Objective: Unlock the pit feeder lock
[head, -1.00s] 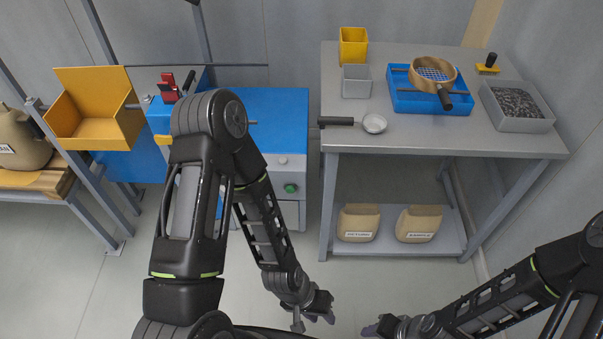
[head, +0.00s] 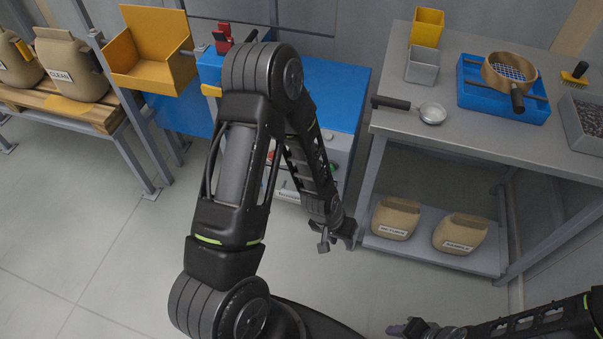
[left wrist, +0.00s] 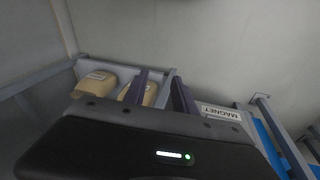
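A red clamp-like part (head: 222,38) stands on top of the blue machine (head: 335,95) at the back; I cannot tell whether it is the pit feeder lock. My left arm covers much of the machine's front. My left gripper (head: 338,240) hangs low in front of the machine, beside the shelf of the grey table, well away from the red part. In the left wrist view its two fingers (left wrist: 160,92) stand apart with nothing held between them. My right gripper (head: 405,329) is at the bottom edge, partly cut off, and its opening is unclear.
A yellow open bin (head: 150,62) is left of the machine. A clean-labelled sack (head: 72,65) lies on a pallet rack at far left. The grey table (head: 470,135) holds a sieve (head: 508,72), scoop and boxes, with two sacks on its shelf. The floor at left is clear.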

